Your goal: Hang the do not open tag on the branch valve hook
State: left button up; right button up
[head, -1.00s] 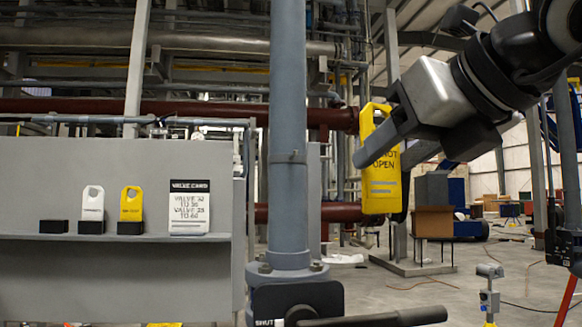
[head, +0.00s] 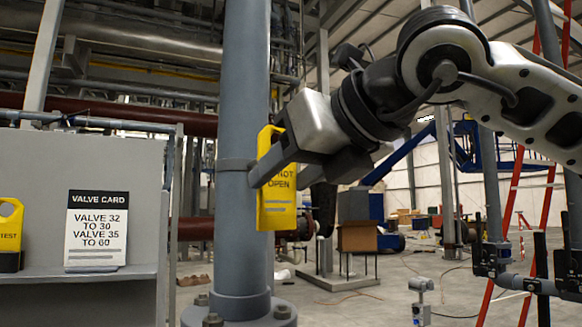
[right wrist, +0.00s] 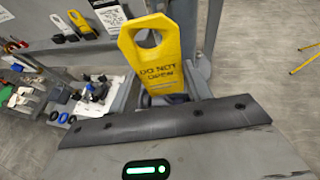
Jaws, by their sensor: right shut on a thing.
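The yellow do not open tag (head: 277,205) is held upright in my right gripper (head: 262,172), in front of or beside the grey vertical pipe in the head view. In the right wrist view the tag (right wrist: 160,60) shows its top hole and its "DO NOT OPEN" print, with its lower end hidden by the gripper. My right gripper is shut on the tag. The branch valve hook cannot be made out in these frames. My left gripper is not in view.
The grey vertical pipe (head: 243,110) with a bolted flange (head: 240,310) stands close to the tag. A grey panel with a shelf (head: 100,275) at left holds a valve card (head: 96,230) and another yellow tag (head: 10,232). A red ladder (head: 510,200) stands at right.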

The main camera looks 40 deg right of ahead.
aim_at(286, 170)
jog(key=shift+w+d+p, duration=0.25)
jog(key=shift+w+p, duration=0.05)
jog(key=shift+w, duration=0.8)
jog(key=shift+w+d+f+p, duration=0.1)
jog(key=shift+w+d+p, duration=0.1)
jog(key=shift+w, duration=0.3)
jog(key=shift+w+d+p, duration=0.1)
jog(key=shift+w+p, duration=0.05)
jog(key=shift+w, duration=0.35)
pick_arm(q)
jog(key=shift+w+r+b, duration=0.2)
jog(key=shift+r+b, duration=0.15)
pick_arm(e)
jog(key=shift+d+x, duration=0.25)
jog(key=shift+x, duration=0.75)
jog(key=shift+d+x, duration=0.2)
jog(key=shift+x, duration=0.8)
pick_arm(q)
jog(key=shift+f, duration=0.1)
pick_arm(e)
jog(key=o, duration=1)
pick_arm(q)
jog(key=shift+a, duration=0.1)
